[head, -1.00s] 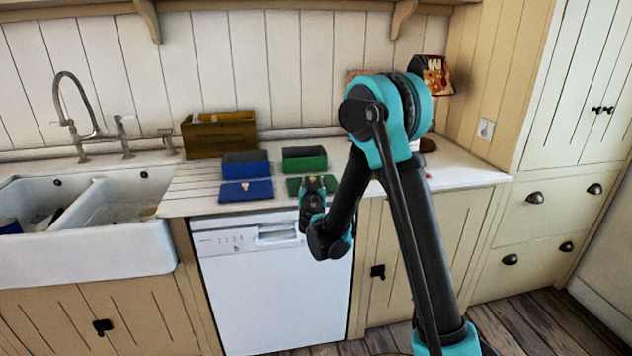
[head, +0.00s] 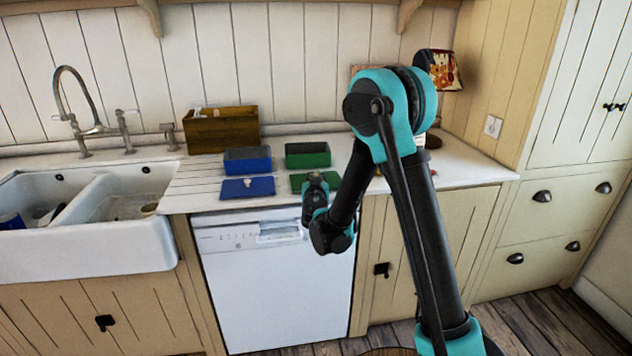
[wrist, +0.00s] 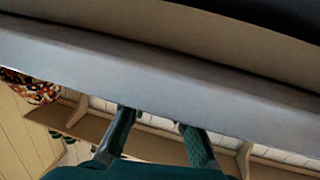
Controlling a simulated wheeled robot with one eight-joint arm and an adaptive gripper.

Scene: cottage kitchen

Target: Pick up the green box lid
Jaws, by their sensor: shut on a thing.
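The flat green box lid (head: 298,185) lies at the counter's front, in front of the open green box (head: 307,155). My gripper (head: 316,178) reaches up from below the counter edge and covers the lid's middle and right part. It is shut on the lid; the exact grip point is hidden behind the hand. I cannot see the lid clear of the counter.
A blue box (head: 247,160) and its flat blue lid (head: 247,188) sit just left. A wooden crate (head: 222,130) stands behind them. The sink (head: 100,245) is at the left, the white dishwasher (head: 275,290) below the counter.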

